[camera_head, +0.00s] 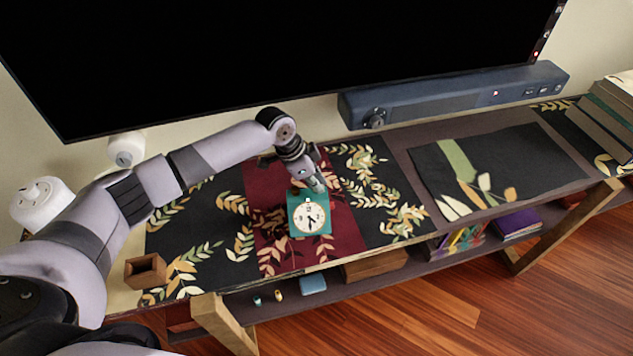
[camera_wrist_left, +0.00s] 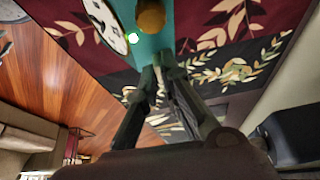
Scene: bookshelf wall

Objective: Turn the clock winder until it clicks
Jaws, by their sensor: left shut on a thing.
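The teal clock (camera_head: 296,222) stands on the dark red part of the cloth, its round white face toward the room. My left gripper (camera_head: 317,184) reaches down behind the clock, at its top back edge. In the left wrist view the clock (camera_wrist_left: 153,40) is at the top, with part of its face and a round golden knob (camera_wrist_left: 151,14) beyond my fingertips. My left fingers (camera_wrist_left: 163,62) are shut close against the teal body, on the clock winder, which they hide. My right gripper is not in view.
A blue-grey speaker bar (camera_head: 440,98) stands at the back under the large black screen (camera_head: 250,50). A small wooden box (camera_head: 145,272) is at the left front, books (camera_head: 610,110) at the far right. The dark leaf-patterned mat (camera_head: 500,170) right of the clock is clear.

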